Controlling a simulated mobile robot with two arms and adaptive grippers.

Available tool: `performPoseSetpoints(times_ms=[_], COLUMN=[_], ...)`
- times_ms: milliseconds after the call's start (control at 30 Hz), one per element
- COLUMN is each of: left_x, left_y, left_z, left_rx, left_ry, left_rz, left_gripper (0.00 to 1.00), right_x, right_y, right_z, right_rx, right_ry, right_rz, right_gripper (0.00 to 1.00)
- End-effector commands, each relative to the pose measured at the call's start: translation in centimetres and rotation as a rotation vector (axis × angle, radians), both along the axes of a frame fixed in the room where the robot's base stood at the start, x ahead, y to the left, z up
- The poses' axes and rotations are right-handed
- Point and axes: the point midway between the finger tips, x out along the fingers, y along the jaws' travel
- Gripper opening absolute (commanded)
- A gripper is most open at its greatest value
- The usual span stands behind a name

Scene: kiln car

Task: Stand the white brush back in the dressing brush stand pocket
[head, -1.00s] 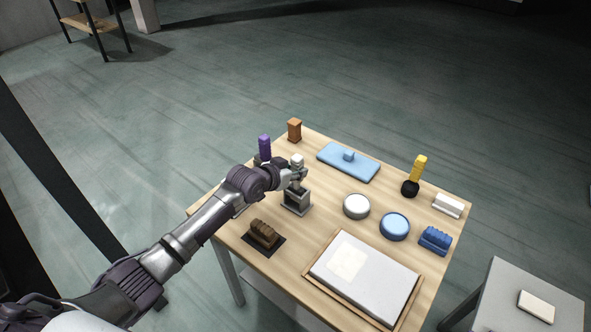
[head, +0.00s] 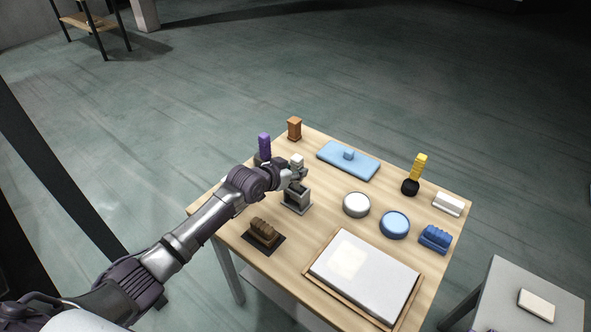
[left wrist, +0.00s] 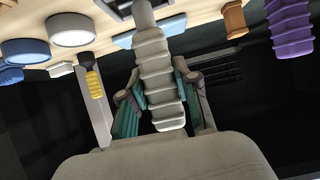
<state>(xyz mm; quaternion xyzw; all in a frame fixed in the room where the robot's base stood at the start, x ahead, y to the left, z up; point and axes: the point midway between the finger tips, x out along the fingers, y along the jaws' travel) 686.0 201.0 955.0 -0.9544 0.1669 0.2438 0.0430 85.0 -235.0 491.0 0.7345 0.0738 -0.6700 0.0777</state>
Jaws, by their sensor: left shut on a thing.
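The white brush (head: 297,160) is upright, its ribbed pale handle between the fingers of my left gripper (head: 297,174). In the left wrist view, the handle (left wrist: 155,75) runs between both green-padded fingers of the gripper (left wrist: 160,95), which is shut on it. The dressing brush stand (head: 297,205), a small grey open-fronted box on the table, is directly under the gripper. The brush's lower end is at the stand's pocket. The gripper partly hides it, so I cannot tell how deep it sits. My right gripper is not in view.
On the wooden table (head: 322,223), a purple-handled brush (head: 264,145) and brown block (head: 294,129) stand close behind. A brown ribbed brush (head: 264,232) lies in front. Round tubs (head: 356,205), a yellow-handled brush (head: 419,168) and a white board (head: 380,278) are to the right.

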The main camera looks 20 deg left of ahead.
Motion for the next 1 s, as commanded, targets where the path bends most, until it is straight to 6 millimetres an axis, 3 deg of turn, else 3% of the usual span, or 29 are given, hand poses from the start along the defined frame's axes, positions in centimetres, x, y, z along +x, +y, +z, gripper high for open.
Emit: performPoseSetpoints(times_ms=[767,800,933,1000], left_x=[0.0,0.0,0.0,0.0], left_y=[0.0,0.0,0.0,0.0], left_z=[-1.3,-1.3,-1.4,-1.4], left_rx=[0.000,0.000,0.000,0.000], left_ry=[-0.001,-0.001,-0.001,0.000], left_rz=[0.000,0.000,0.000,0.000], left_gripper=[0.00,0.37,0.59,0.60], right_x=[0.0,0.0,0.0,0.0], right_y=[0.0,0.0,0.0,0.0], right_z=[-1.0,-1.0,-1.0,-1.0], right_rx=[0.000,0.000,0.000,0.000], right_ry=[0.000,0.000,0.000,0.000], right_rz=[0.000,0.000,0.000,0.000], right_gripper=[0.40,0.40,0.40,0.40])
